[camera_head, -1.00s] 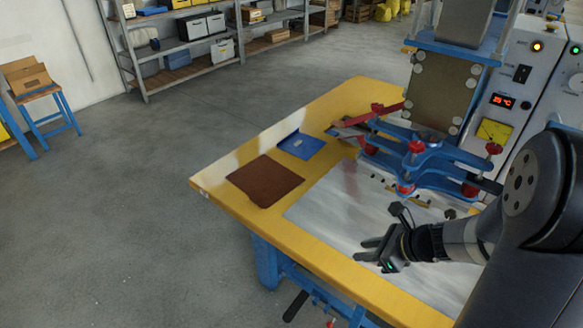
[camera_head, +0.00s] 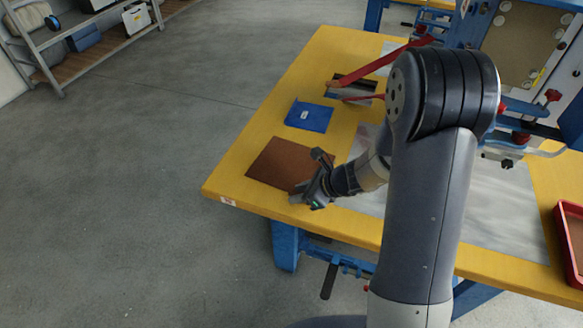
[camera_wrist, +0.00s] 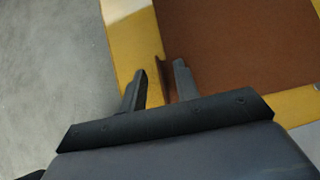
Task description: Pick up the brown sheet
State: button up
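The brown sheet (camera_head: 281,163) lies flat on the left part of the yellow table, close to its front left edge. In the wrist view the sheet (camera_wrist: 240,45) fills the upper right, and a small raised tab or fold (camera_wrist: 162,72) stands at its near left edge. My gripper (camera_head: 300,193) is at the sheet's front edge in the head view. In the wrist view my gripper (camera_wrist: 160,75) has its two fingers apart, with the tab between or just beyond the tips. I cannot tell whether the fingers touch it.
A blue sheet or folder (camera_head: 309,116) lies behind the brown sheet on the yellow table (camera_head: 232,180). A press with red levers (camera_head: 385,65) stands further back. A red tray (camera_head: 568,232) sits at the right. The floor to the left is clear.

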grip_shut()
dwell(0.3)
dwell(0.4)
